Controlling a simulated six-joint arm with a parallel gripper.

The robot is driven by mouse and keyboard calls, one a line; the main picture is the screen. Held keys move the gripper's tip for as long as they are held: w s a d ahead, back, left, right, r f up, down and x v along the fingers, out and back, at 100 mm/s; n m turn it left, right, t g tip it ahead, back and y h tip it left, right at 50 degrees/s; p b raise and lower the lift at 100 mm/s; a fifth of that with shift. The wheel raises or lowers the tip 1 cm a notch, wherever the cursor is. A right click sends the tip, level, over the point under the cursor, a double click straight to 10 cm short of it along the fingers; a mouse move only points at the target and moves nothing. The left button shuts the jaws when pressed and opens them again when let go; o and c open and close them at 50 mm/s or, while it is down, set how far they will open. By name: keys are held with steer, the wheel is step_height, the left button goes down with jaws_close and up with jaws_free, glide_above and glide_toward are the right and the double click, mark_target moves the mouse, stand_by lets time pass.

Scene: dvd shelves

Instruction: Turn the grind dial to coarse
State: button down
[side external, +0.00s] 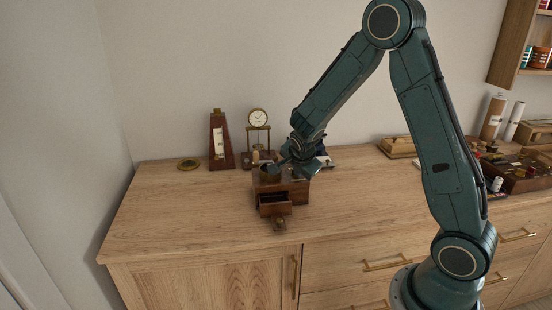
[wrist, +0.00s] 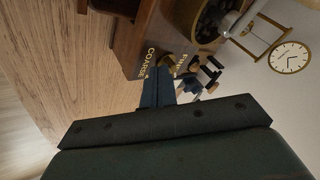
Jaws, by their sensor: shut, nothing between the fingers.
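The wooden coffee grinder (side external: 296,190) stands on the wooden top, with its small front drawer (side external: 275,206) pulled out. In the wrist view, the grinder's wooden side (wrist: 128,45) bears the gold words COARSE (wrist: 150,62) and FINE (wrist: 171,66). My gripper (wrist: 160,75) is shut and empty, its dark fingertips close to these words. I cannot tell whether the fingertips touch the grinder. The grind dial is mostly hidden behind the fingertips, so I cannot tell its setting. In the side view my gripper (side external: 303,168) is at the grinder's back right.
A metronome (side external: 222,140) and a clock on a stand (side external: 258,118) stand behind the grinder; the clock (wrist: 290,57) also shows in the wrist view. A round brass object (side external: 188,164) lies at the left. The wooden top (side external: 180,215) is clear at the front left.

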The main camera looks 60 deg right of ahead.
mark_target(292, 174)
steer(key=shift+w+a+m+g+h, duration=0.2)
steer(key=shift+m+g, duration=0.15)
steer(key=shift+m, duration=0.25)
steer(key=shift+w+a+m+g+h, duration=0.1)
steer(key=shift+m+g+h, duration=0.1)
steer(key=shift+m+g, duration=0.3)
steer(key=shift+w+a+m+g+h, duration=0.2)
steer(key=shift+m+g, duration=0.25)
steer(key=shift+m, duration=0.45)
steer(key=shift+w+d+m+g+h, duration=0.1)
steer(key=shift+w+m+g, duration=0.25)
steer(key=shift+m, duration=0.55)
steer(key=shift+a, duration=0.1)
steer(key=shift+w+m+g, duration=0.3)
steer(key=shift+m+g, duration=0.45)
steer(key=shift+m, duration=0.35)
steer(key=shift+w+m+g, duration=0.25)
steer(key=shift+m+g, duration=0.45)
steer(key=shift+m, duration=0.4)
steer(key=shift+w+m+g, duration=0.15)
steer(key=shift+m+g, duration=0.15)
steer(key=shift+m, duration=0.2)
steer(key=shift+w, duration=0.3)
